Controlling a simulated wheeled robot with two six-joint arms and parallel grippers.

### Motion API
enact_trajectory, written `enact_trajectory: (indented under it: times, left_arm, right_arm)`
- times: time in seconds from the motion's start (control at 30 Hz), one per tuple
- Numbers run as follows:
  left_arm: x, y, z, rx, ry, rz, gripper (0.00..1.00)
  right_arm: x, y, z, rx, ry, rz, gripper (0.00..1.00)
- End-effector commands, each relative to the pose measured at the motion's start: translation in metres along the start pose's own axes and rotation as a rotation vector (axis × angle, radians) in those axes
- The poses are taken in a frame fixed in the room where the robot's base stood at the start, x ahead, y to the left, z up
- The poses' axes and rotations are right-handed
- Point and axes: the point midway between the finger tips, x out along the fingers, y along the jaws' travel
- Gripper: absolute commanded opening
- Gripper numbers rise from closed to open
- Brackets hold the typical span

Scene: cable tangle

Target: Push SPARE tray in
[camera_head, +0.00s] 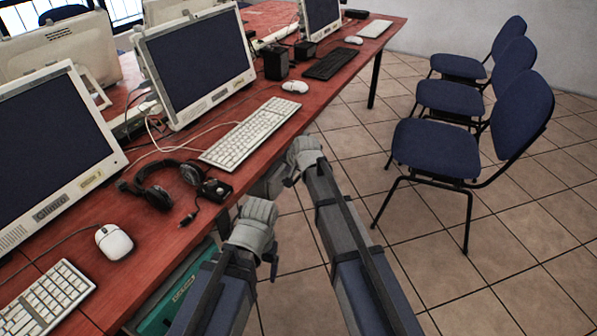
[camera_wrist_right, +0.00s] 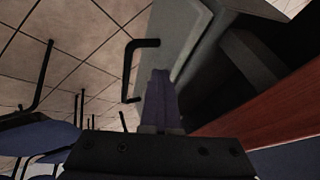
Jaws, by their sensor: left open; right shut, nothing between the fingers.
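A teal tray or drawer front (camera_head: 178,300) with a small pale label shows under the desk edge at the lower left of the head view. The label is too small to read, so I cannot tell whether it is SPARE. In the right wrist view a grey panel (camera_wrist_right: 185,32) with a black bar handle (camera_wrist_right: 141,62) sits beside a dark opening under the desk. My right gripper (camera_head: 272,185) is shut and empty at the desk's front edge; its fingers (camera_wrist_right: 160,100) point towards the panel, contact unclear. My left gripper (camera_head: 228,226) is open, lower and nearer the teal front, its fingers mostly hidden.
The red desk (camera_head: 185,238) carries monitors, keyboards, mice, headphones (camera_head: 160,188) and loose cables, with a small black box (camera_head: 214,190) near the edge. Several blue chairs (camera_head: 436,148) stand to the right. The tiled floor (camera_head: 340,155) between chairs and desk is clear.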

Motion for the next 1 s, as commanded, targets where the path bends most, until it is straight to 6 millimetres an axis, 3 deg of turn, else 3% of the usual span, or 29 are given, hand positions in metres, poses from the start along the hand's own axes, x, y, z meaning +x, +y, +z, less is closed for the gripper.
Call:
enact_trajectory:
  times: [0.47,1.0]
  left_arm:
    - [-0.005,-0.001,0.0,0.0,0.0,0.0,0.84]
    - [-0.061,-0.006,0.004,0.0,0.0,0.0,0.84]
  right_arm:
    - [-0.004,-0.008,-0.001,0.0,0.001,-0.015,0.0]
    - [-0.076,-0.002,-0.001,0.001,0.001,-0.004,0.0]
